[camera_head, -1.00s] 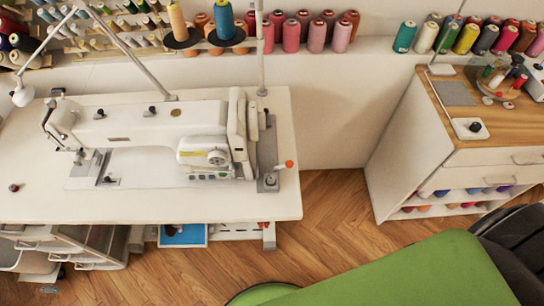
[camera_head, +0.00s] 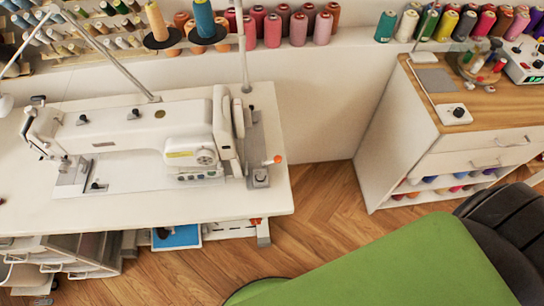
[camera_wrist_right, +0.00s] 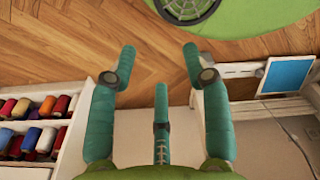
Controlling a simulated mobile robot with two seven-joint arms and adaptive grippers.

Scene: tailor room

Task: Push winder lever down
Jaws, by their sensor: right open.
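A white sewing machine (camera_head: 150,130) stands on a white table at the left of the head view. At its right end, beside a thread-stand post, is a small grey winder unit (camera_head: 260,178). Its lever (camera_head: 274,160) has an orange tip and sticks out to the right, raised above the table top. My right gripper (camera_wrist_right: 159,62) shows in the right wrist view, its green fingers spread and empty above the wooden floor. It is apart from the lever, which is not in that view. Neither gripper shows in the head view.
Thread spools line a shelf (camera_head: 340,45) behind the table. A white cabinet with a wooden top (camera_head: 484,105) stands at the right. Open floor (camera_head: 320,200) lies between table and cabinet. A blue panel (camera_wrist_right: 285,75) shows at right in the wrist view.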

